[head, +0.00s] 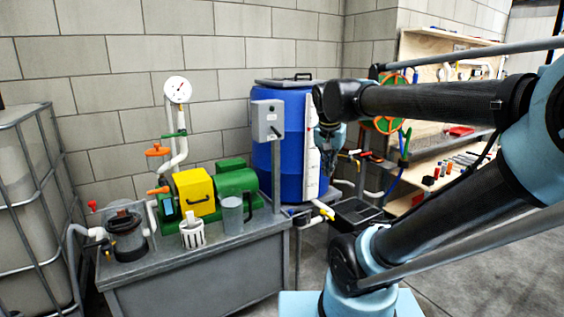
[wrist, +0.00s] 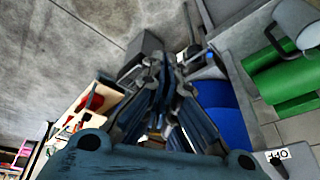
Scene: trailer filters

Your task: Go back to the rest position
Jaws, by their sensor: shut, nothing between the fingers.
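My arm reaches in from the right in the head view, bent at the elbow, with its wrist at the picture's middle. My gripper (head: 328,148) hangs from the wrist in front of the right side of a blue barrel (head: 291,150). It is small and dark there. In the wrist view my gripper (wrist: 163,64) is seen from behind with its fingers together and nothing visible held between them. The blue barrel also shows in the wrist view (wrist: 222,124), to the right of the fingers.
A grey bench (head: 190,270) carries a green and yellow pump (head: 195,192), a clear cup (head: 232,215), a white slotted basket (head: 192,235) and a filter housing (head: 128,238). A grey switch box (head: 267,121) stands on a post near the gripper. Shelves with tools (head: 450,160) are at right.

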